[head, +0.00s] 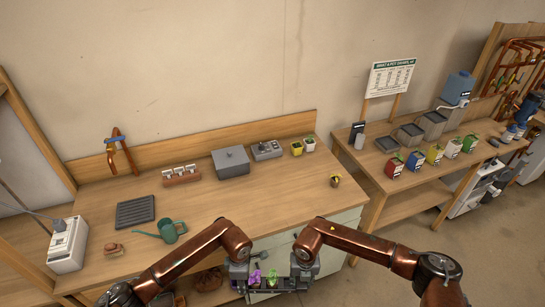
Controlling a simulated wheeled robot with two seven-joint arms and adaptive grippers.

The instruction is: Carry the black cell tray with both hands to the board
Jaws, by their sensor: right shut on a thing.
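The black cell tray (268,288) is at the bottom centre in front of the bench, held level in the air between my two grippers. A purple plant (254,277) and a yellow-green plant (272,278) stand in it. My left gripper (239,281) is at the tray's left end and appears shut on it. My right gripper (302,279) is shut on its right end. The fingertips are small and partly hidden. A dark ribbed board (135,211) lies flat and bare on the left part of the bench.
A green watering can (168,231) and a brown item (113,248) are near the ribbed board. A grey box (231,162), a rack (181,174) and small pots (297,148) stand at the back. A small potted plant (335,181) is at the right. The middle bench top is clear.

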